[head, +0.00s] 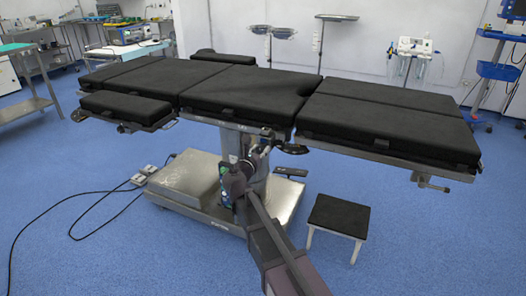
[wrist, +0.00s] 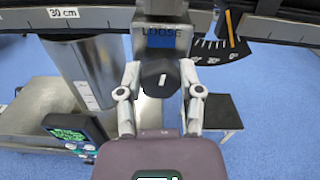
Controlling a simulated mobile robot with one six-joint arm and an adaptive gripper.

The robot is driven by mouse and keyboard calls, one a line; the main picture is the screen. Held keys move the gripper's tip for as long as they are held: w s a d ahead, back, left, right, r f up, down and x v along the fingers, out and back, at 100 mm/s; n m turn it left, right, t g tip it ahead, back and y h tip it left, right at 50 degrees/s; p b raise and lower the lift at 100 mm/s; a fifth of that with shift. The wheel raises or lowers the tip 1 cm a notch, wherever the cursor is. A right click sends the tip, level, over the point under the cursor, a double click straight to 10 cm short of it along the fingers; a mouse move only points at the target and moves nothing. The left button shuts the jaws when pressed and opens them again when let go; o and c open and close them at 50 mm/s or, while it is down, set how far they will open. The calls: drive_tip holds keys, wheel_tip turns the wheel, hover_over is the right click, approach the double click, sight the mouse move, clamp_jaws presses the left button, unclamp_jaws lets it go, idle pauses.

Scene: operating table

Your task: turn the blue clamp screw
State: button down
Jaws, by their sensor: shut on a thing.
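The clamp screw (wrist: 159,80) shows in the wrist view as a dark, faceted knob with a short white mark on its face. The block behind it (wrist: 165,15) carries the word LOOSE and a blue patch. My gripper (wrist: 161,72) has one finger on each side of the knob and is shut on it. The fingers hide the knob's sides. In the head view my gripper (head: 262,147) is under the front edge of the operating table (head: 245,88), near the column. The screw is too small to make out there.
A dark scale with an orange pointer (wrist: 229,27) sits right of the block, and a "30 cm" label (wrist: 63,13) is at the left. The metal column (wrist: 92,75) stands close left. A black-topped stool (head: 340,214) is at the right. Cables lie on the floor at left.

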drive_tip(key=shift+n, duration=0.7)
drive_tip(key=shift+c, duration=1.3)
unclamp_jaws()
drive_tip(key=shift+s+a, duration=0.1)
drive_tip(key=shift+s, duration=0.05)
drive_tip(key=v, duration=1.1)
drive_tip(key=shift+s, duration=0.4)
